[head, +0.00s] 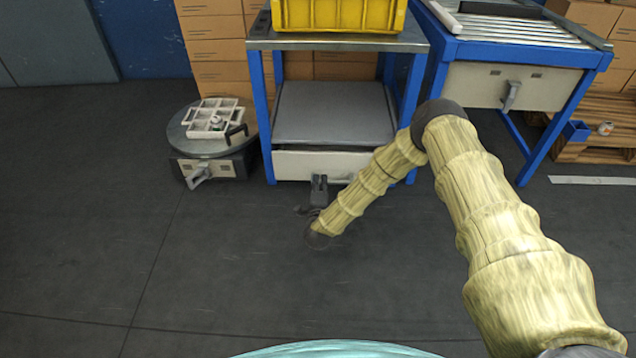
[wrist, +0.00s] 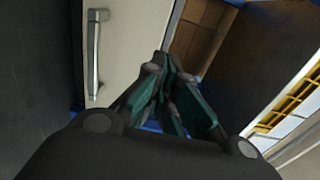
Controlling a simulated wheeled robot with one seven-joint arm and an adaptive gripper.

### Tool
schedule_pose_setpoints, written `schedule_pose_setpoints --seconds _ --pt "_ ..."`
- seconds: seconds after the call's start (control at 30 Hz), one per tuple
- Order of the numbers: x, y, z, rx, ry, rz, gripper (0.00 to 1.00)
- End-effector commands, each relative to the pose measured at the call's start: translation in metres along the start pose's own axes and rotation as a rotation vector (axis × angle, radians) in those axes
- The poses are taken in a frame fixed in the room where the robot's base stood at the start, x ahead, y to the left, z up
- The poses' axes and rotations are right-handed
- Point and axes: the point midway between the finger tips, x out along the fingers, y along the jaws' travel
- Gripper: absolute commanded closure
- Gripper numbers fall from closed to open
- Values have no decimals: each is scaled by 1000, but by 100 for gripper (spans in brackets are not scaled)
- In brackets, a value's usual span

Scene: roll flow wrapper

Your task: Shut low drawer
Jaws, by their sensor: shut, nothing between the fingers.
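The low drawer has a pale front (head: 296,166) and sits under the grey lower shelf of the blue-legged stand. In the head view its front lies between the stand's front legs; I cannot tell whether any gap is left behind it. The wrist view shows a pale front (wrist: 125,38) with a grey bar handle (wrist: 93,52), turned sideways in the picture. My gripper (head: 319,182) is low, close in front of the drawer's middle, partly hidden by my arm. In the wrist view my gripper (wrist: 172,65) has its fingers together, empty, beside the pale front. Contact is unclear.
A yellow crate (head: 340,14) stands on the stand's top. A round grey unit (head: 212,150) with a white divided tray (head: 213,117) is at left. A blue roller table (head: 520,75) with a handled front is at right. Cardboard boxes are behind. The floor in front is clear.

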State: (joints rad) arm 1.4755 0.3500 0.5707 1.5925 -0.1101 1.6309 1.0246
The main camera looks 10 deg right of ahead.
Motion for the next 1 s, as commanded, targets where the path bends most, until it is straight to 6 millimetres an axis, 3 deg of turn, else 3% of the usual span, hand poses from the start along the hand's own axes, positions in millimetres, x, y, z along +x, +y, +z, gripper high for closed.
schedule_pose_setpoints --seconds 0.5,0.7,1.0 --pt "85 4 -3 1 3 -2 100" --pt "104 2 -3 1 4 -2 100" --pt "111 0 -4 1 3 1 100"
